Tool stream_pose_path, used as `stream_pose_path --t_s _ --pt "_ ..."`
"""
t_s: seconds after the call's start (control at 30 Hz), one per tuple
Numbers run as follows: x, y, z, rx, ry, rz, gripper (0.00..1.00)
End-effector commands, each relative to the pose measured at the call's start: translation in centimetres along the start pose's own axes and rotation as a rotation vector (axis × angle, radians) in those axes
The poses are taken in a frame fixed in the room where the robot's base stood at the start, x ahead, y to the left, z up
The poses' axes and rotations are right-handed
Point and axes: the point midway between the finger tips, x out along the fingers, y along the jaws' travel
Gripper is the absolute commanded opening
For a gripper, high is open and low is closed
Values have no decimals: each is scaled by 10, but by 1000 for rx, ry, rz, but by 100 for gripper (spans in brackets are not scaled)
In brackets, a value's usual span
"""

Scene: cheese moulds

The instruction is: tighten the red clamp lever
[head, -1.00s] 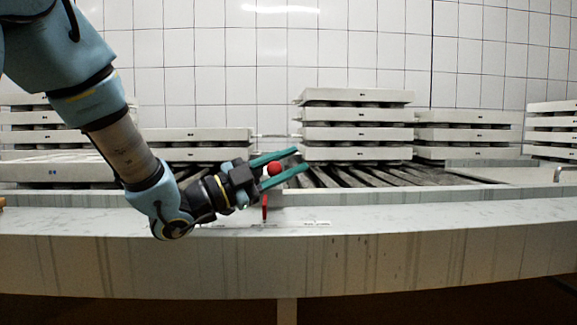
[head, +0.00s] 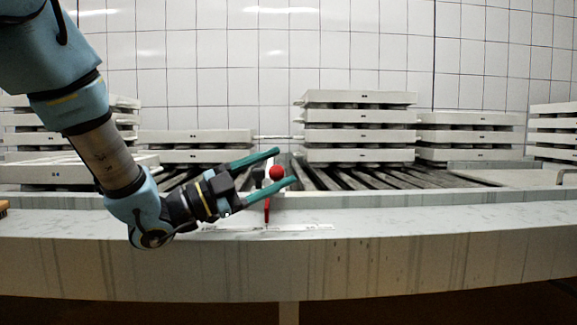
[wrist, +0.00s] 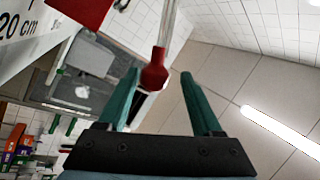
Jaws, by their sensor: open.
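The red clamp lever has a round red knob (head: 277,173) and a red lower part (head: 267,211) at the front edge of the conveyor. My gripper (head: 286,167) is open, and its green fingers point right. The knob appears between the fingers, close to their tips, and nothing is gripped. In the wrist view, the red knob (wrist: 154,76) on its pale rod lies between the two spread fingertips (wrist: 159,78), nearer the left one. Whether a finger touches it is unclear.
Stacks of pale moulds stand behind, one tall stack (head: 360,132) just right of my gripper and a low one (head: 195,136) behind it. Dark conveyor slats (head: 345,178) lie between them. The pale front ledge (head: 430,217) is largely clear.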

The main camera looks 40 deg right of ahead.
Motion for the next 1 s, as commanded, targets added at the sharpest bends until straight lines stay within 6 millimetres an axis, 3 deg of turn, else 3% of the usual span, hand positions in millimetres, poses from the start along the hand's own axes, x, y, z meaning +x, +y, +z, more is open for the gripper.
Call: stream_pose_path --t_s 0.2,0.4,0.6,0.87,1.0 --pt "-47 -15 -9 0 -4 -2 67" --pt "-78 -23 -16 1 -2 -1 67" --pt "-90 -25 -19 0 0 0 67" --pt "-91 -25 -19 -1 1 0 67" --pt "-88 -29 -19 -8 -9 0 51"
